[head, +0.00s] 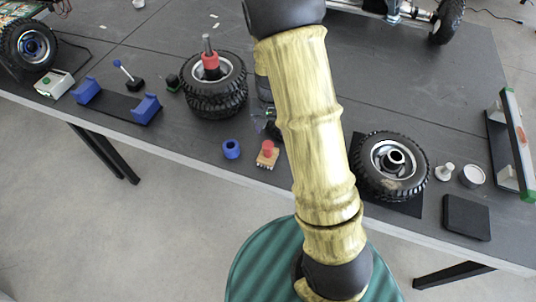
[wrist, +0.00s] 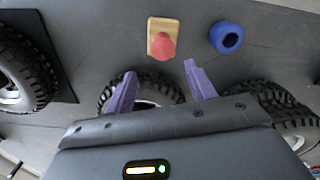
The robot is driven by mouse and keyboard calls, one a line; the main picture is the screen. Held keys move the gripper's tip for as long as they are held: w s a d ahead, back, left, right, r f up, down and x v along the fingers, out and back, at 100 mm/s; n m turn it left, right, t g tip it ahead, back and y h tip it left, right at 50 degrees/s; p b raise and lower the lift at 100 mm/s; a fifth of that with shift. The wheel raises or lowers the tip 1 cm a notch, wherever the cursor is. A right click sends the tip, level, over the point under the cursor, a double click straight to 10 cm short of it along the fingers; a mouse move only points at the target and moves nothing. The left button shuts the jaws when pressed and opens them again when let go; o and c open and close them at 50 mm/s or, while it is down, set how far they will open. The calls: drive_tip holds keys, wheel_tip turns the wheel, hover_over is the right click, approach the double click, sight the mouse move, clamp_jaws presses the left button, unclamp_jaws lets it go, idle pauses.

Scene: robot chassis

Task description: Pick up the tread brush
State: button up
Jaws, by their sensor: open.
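The tread brush (head: 267,154) has a red knob on a light wooden block with bristles below. It stands near the front edge of the table, just left of my arm in the head view. In the wrist view the brush (wrist: 162,45) shows from above, beyond the fingertips and roughly in line with the gap between them. My gripper (wrist: 159,73) has two purple fingers, spread apart with nothing held between them. The fingers do not touch the brush. In the head view my arm hides most of the gripper.
A blue ring (head: 231,149) stands left of the brush, close by. Stacked tyres (head: 215,88) with a red-collared post stand behind it. A wheel on a black mat (head: 407,207) lies to the right. A blue cradle (head: 117,102) is at left. Bare table surrounds the brush.

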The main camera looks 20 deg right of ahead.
sight(268, 144)
wheel_tip(268, 144, down, 4)
drive_tip(key=shift+r, duration=0.2)
drive_tip(key=shift+s+a+f+p, duration=0.15)
drive_tip(key=shift+f+p, duration=0.1)
drive_tip(key=shift+f, duration=0.6)
drive_tip(key=shift+a+f+p, duration=0.1)
drive_tip(key=shift+f+p, duration=0.15)
drive_tip(key=shift+f, duration=0.65)
drive_tip(key=shift+s+a+f+p, duration=0.15)
drive_tip(key=shift+f+p, duration=0.1)
drive_tip(key=shift+f, duration=0.6)
clamp_jaws()
